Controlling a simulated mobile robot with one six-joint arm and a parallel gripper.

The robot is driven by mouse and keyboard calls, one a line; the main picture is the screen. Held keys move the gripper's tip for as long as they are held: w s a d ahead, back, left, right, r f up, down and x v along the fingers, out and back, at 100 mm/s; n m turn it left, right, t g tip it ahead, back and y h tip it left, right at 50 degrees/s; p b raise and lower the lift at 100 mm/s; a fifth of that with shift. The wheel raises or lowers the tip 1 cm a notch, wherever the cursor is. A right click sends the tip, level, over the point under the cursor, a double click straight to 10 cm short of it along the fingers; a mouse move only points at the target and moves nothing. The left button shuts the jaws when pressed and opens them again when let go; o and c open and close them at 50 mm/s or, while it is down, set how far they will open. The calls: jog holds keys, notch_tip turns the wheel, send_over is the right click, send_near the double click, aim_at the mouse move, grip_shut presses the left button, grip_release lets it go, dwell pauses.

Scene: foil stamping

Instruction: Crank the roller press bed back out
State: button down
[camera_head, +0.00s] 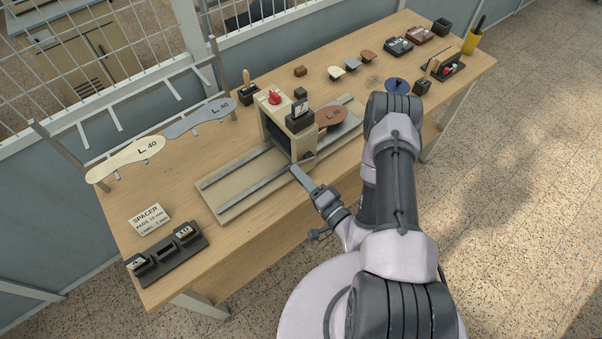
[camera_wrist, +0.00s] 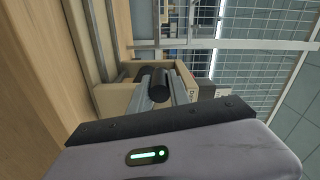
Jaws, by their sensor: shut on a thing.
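The beige roller press (camera_head: 275,122) stands on a base with two grey rails (camera_head: 245,182) on the wooden table. A brown sole piece marked L 40 (camera_head: 331,116) lies on the far right side of the press, over the rails. In the wrist view a dark round grip (camera_wrist: 153,84) shows at the grey fingers. The exact finger contact is partly hidden.
The left half of the rails is bare. A spacer sign (camera_head: 149,219) and a dark block holder (camera_head: 166,252) stand at the left front. Two soles (camera_head: 125,157) hang on a rack behind. A blue disc (camera_head: 397,86) and dark boxes lie to the right.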

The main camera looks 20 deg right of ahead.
dwell(0.4)
jog(key=c, duration=1.2)
grip_release()
jog(key=shift+c, duration=0.2)
